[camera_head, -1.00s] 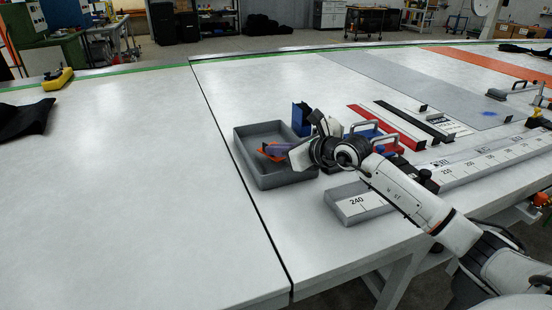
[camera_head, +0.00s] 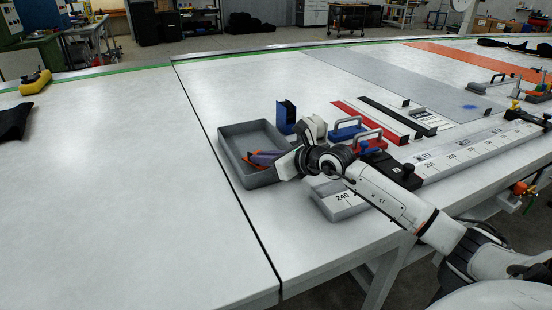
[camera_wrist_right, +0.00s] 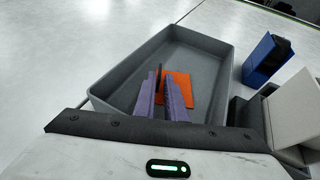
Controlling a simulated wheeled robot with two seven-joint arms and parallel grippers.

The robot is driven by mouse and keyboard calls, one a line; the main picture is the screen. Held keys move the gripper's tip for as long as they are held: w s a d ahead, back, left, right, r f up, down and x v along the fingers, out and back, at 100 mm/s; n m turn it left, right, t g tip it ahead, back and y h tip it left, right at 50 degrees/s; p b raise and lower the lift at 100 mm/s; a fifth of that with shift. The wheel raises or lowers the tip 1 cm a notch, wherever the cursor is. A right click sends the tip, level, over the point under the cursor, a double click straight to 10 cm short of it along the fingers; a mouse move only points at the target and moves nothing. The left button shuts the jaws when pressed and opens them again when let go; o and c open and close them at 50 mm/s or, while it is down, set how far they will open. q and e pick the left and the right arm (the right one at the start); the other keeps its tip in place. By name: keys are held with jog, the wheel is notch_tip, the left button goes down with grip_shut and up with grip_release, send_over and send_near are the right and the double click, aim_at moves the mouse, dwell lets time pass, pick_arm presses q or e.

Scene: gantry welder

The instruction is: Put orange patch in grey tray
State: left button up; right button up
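The orange patch (camera_wrist_right: 181,88) is inside the grey tray (camera_wrist_right: 213,45), at my right gripper's fingertips. In the head view the patch (camera_head: 250,155) shows as a small orange edge within the tray (camera_head: 222,150). My right gripper (camera_wrist_right: 161,85) reaches over the tray's near wall, with its two purple fingers apart and a gap between them. In the head view the right gripper (camera_head: 257,157) points left into the tray. The right finger hides part of the patch. I cannot tell whether the patch lies fully flat on the tray floor. My left gripper is not in view.
A blue holder (camera_head: 286,117) stands beside the tray's right wall. Blue and red handled tools (camera_head: 362,141) and a long numbered rail (camera_head: 470,150) lie to the right. The table left of the tray is clear, apart from a yellow tool (camera_head: 35,82) and a dark cloth.

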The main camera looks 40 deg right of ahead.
jog(key=v, duration=0.9)
jog(key=shift+s+b, duration=0.35)
jog(key=shift+s, duration=0.1)
jog(key=shift+v, duration=0.85)
jog(key=shift+r, duration=0.1)
